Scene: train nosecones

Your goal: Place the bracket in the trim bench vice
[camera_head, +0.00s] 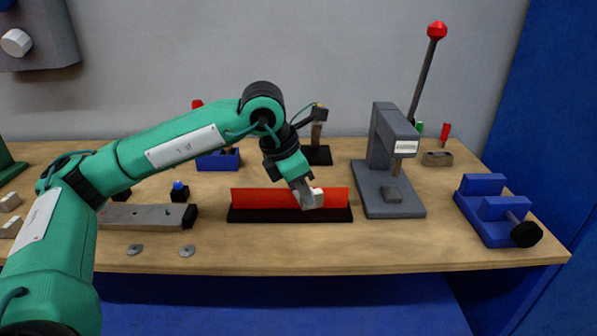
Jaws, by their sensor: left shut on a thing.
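My left gripper (308,197) reaches down over the middle of the bench, in front of a red upright plate. It is shut on a small pale piece, which I take to be the bracket (317,192); the fingers hide much of it. The blue trim bench vice (483,208) stands at the bench's right end, with a screw and a black knob facing front right. The vice is well to the right of my left gripper, and no bracket shows in it. My right gripper is not in view.
The red plate (252,198) stands on a black base. A grey press (388,190) with a tall red-knobbed lever stands between my left gripper and the vice. A grey bar (145,216), two washers and pale blocks (10,202) lie on the left.

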